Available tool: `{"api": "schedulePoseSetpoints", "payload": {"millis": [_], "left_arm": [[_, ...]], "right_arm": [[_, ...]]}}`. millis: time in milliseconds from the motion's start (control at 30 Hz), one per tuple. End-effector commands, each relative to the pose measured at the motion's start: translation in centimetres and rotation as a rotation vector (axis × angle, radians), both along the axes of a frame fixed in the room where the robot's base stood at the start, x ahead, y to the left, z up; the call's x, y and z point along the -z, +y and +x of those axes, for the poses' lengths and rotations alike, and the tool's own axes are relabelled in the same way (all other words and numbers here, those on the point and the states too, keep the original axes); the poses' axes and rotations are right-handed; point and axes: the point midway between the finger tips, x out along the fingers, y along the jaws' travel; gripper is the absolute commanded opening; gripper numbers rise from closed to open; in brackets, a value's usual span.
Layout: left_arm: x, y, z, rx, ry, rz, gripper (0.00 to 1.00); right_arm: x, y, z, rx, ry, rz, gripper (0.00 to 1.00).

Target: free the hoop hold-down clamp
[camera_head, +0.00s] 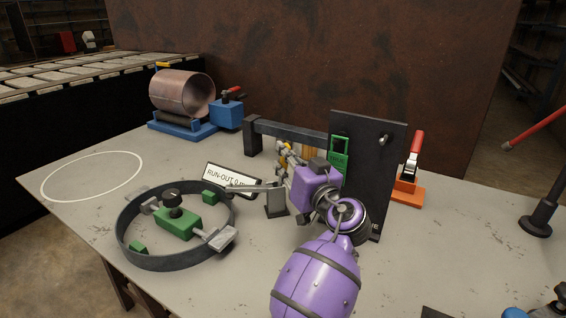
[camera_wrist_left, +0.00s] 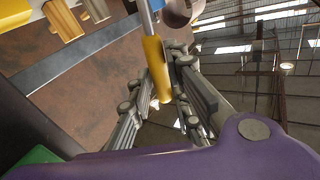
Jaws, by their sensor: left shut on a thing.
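A dark steel hoop (camera_head: 127,250) lies on the grey table at the left in the head view. Inside it is a green block (camera_head: 178,224) with a black knob (camera_head: 173,197) on top and grey jaws reaching to the hoop; this looks like the hold-down clamp. My left gripper (camera_head: 284,152) is right of and beyond the hoop, by the dark rack. In the left wrist view its fingers (camera_wrist_left: 165,95) are shut on a yellow handle (camera_wrist_left: 156,60) with a grey shaft. The tool's far end is unclear. My right gripper is not in view.
A run-out sign (camera_head: 228,180) and a small gauge post (camera_head: 275,205) stand between hoop and gripper. A dark upright plate (camera_head: 375,145) and red-handled toggle clamp (camera_head: 411,165) are right of the gripper. A copper-coloured drum (camera_head: 178,92) sits at back left. Table left of the hoop is clear.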

Motion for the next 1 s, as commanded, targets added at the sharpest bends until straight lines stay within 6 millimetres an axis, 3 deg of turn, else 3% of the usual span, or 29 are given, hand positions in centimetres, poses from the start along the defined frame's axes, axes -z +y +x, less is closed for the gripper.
{"api": "schedulePoseSetpoints", "payload": {"millis": [100, 400, 433, 567, 867, 1000], "left_arm": [[0.5, -0.8, 0.2, 0.002, 0.022, 0.081, 0.00], [0.3, -1.0, 0.2, 0.002, 0.025, 0.096, 0.00], [0.3, -1.0, 0.2, 0.002, 0.026, 0.095, 0.22], [0.3, -0.9, 0.2, 0.002, 0.026, 0.094, 0.36], [0.3, -1.0, 0.1, 0.001, 0.025, 0.095, 0.36], [0.4, -1.5, -1.0, 0.002, 0.027, 0.094, 0.36]], "right_arm": [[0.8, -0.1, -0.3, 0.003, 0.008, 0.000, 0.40], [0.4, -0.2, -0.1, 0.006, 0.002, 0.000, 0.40], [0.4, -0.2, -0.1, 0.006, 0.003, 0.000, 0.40], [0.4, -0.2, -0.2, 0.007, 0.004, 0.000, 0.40], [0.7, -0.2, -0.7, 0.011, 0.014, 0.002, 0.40], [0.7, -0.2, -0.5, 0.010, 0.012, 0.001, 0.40]]}}
